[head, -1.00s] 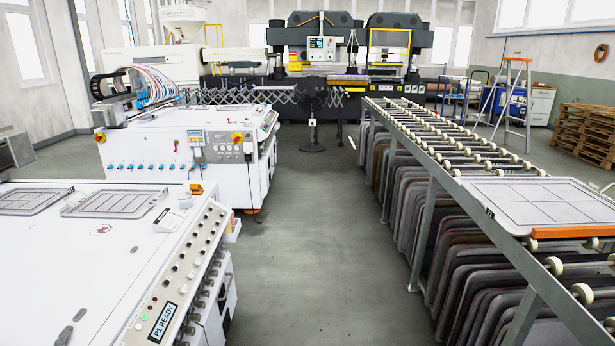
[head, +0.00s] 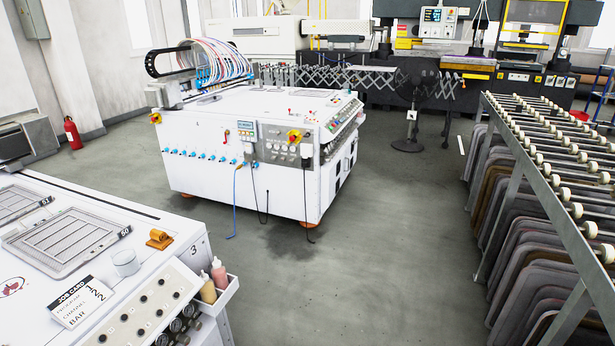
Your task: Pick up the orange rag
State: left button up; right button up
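The orange rag (head: 159,239) lies bunched up on the white top of the near-left machine (head: 120,220), close to its far right corner. It is a small folded orange lump. A clear round cup or disc (head: 125,263) stands just in front of it. Neither of my grippers shows in the head view.
A job card (head: 80,302) and grey grid plates (head: 66,245) lie on the same top. Two bottles (head: 213,280) stand in a side holder. A second white machine (head: 255,150) stands beyond, and a roller rack (head: 560,170) is at right. Floor (head: 390,250) between is clear.

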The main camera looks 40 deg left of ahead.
aim_at(160, 240)
jog(key=i, duration=1.45)
jog(key=u, duration=4.1)
